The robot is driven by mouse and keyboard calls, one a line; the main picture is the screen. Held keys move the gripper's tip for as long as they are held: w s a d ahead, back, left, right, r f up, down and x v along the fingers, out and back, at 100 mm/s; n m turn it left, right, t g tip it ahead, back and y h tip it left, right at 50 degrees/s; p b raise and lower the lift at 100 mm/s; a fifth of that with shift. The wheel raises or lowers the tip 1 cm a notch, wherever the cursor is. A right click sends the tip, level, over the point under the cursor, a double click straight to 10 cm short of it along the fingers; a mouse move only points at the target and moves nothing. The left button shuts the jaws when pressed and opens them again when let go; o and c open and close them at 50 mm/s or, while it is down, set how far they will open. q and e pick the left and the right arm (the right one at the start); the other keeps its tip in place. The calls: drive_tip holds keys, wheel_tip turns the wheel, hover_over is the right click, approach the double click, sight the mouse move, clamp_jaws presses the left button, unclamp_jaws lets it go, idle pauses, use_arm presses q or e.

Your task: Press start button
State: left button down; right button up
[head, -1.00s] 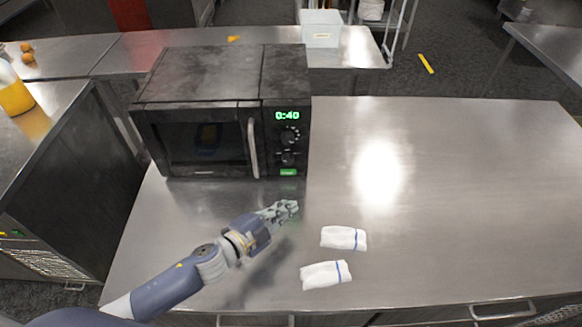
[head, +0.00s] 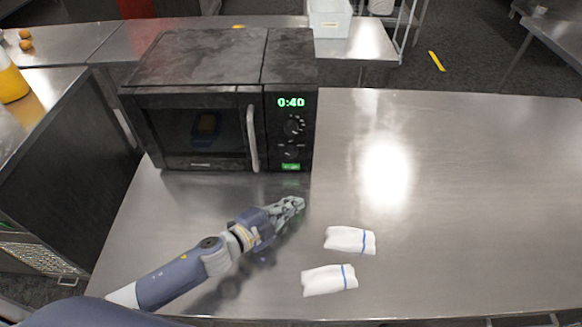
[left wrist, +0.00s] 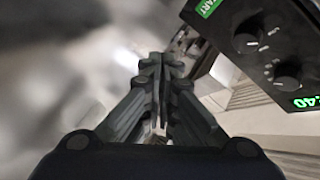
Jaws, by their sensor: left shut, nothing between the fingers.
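A black microwave (head: 190,125) with its door shut stands at the back left of the steel counter. Its display (head: 291,102) reads 0:40 in green, with two dark knobs below it. The green start button (head: 291,166) sits at the bottom of the control panel. My left gripper (head: 298,203) is shut and empty, in front of and below the button, apart from the panel. Its shut fingers also show in the left wrist view (left wrist: 160,62). My right gripper is not in view.
Two white folded cloths with blue stripes, one (head: 350,240) behind the other (head: 329,280), lie right of my left gripper. The counter (head: 460,190) to the right is clear. A clear bin (head: 329,18) stands on the counter behind.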

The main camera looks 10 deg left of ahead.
sight(291, 167)
use_arm(q)
drive_tip(key=w, duration=0.3)
drive_tip(key=w+a, duration=0.1)
drive_tip(key=w, duration=0.4)
drive_tip(key=shift+w+a, duration=0.35)
drive_tip(key=shift+a, duration=0.05)
drive_tip(key=shift+w, duration=0.1)
idle(1.0)
drive_tip(key=shift+w, duration=0.3)
